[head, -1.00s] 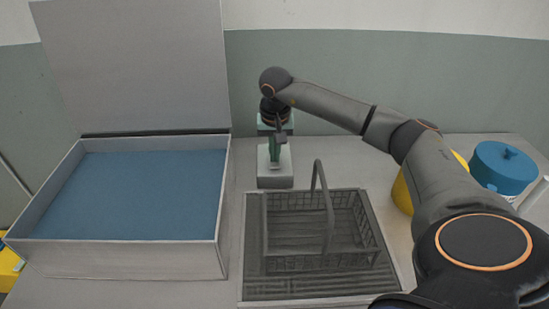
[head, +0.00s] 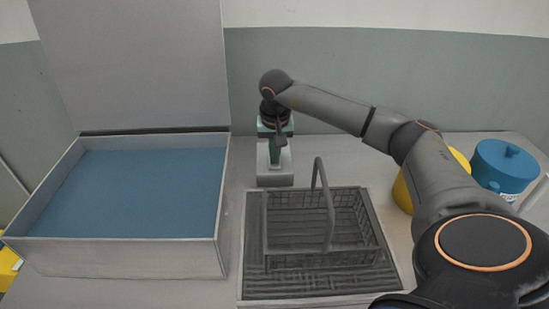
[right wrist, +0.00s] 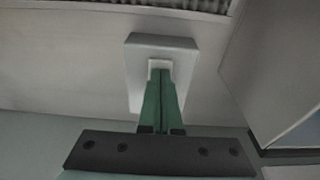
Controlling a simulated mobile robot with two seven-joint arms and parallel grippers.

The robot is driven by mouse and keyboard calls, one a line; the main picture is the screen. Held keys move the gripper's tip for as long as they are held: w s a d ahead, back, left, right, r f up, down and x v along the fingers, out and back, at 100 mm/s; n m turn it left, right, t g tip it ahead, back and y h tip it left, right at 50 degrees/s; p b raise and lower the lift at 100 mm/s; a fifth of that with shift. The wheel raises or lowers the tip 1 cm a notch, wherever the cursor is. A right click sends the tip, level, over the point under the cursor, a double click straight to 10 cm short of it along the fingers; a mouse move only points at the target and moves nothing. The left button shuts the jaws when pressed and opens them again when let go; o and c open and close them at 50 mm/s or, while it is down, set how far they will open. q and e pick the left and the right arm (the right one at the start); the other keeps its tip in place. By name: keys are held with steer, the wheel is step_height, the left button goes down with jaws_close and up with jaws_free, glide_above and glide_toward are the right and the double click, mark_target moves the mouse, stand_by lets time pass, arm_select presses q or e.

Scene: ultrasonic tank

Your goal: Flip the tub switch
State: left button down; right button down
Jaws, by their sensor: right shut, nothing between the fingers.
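The tub is an open grey box (head: 120,257) with blue liquid (head: 150,185) at the left, its lid (head: 135,65) raised behind it. A small pale grey switch box (head: 274,180) stands on the table right of the tub, near the back wall. My right gripper (head: 274,152) points down at it from above. In the right wrist view its green fingers (right wrist: 161,75) are shut and empty, with the tips at the white rocker (right wrist: 160,64) on the switch box (right wrist: 185,50). Whether they touch it, I cannot tell. The fingers partly hide the rocker. My left gripper is not in view.
A dark wire basket (head: 285,263) with a raised handle stands on a ribbed drain tray (head: 300,291) in front of the switch. A blue lidded pot (head: 503,168) and a yellow container (head: 402,194) are at the right, the latter partly behind my right arm.

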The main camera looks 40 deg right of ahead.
steer(key=shift+r+p, duration=0.75)
steer(key=shift+r, duration=0.1)
steer(key=shift+r+p, duration=0.3)
steer(key=shift+r, duration=0.05)
steer(key=shift+r+p, duration=0.55)
steer(key=shift+r, duration=0.1)
steer(key=shift+r+p, duration=0.55)
steer(key=shift+r, duration=0.1)
steer(key=shift+r+p, duration=0.85)
steer(key=shift+r, duration=0.1)
